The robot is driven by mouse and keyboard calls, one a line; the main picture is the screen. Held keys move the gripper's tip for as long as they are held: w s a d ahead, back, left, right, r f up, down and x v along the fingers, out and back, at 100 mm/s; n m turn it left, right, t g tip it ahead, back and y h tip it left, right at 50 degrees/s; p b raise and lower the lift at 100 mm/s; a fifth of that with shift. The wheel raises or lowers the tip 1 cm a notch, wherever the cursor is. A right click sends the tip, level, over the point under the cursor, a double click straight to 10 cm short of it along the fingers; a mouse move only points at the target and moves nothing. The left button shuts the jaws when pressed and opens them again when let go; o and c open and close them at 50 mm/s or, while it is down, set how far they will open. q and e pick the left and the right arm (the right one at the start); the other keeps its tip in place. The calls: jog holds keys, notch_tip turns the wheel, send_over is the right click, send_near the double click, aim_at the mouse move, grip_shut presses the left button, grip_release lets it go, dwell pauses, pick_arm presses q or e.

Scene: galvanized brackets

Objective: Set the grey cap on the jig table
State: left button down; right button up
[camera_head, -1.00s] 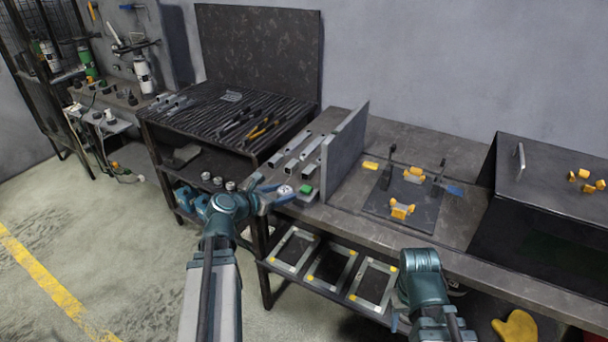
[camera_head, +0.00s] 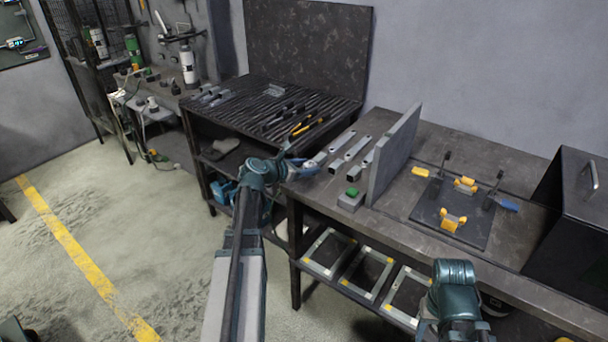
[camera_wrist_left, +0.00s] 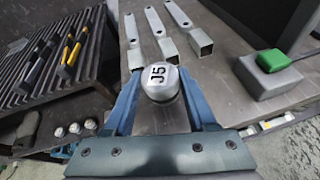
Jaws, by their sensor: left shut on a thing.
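The grey cap (camera_wrist_left: 160,80) is round with a pale top marked "J5". In the left wrist view it sits between the blue fingers of my left gripper (camera_wrist_left: 160,88), which is shut on it. In the head view my left gripper (camera_head: 303,168) is at the left front edge of the jig table (camera_head: 490,150), by the steel tubes. The cap is hard to make out there. A dark jig plate (camera_head: 428,222) with yellow-orange clamps lies on the table. My right arm shows at the lower right; its fingers do not show clearly.
Several steel tubes (camera_head: 352,146) lie left of an upright grey plate (camera_head: 395,155). A grey block with a green top (camera_head: 352,196) stands by its front. A slatted bench (camera_head: 270,105) with tools stands to the left. A black box (camera_head: 570,215) is at right.

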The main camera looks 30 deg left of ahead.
pick_arm(q)
jog(key=shift+w+a+f+b, duration=0.1)
jog(key=shift+f+b, duration=1.8)
jog(key=shift+r, duration=0.15)
jog(key=shift+c, duration=1)
grip_release()
jog(key=shift+r, duration=0.1)
jog(key=p+v, duration=0.5)
jog(key=v, duration=0.7)
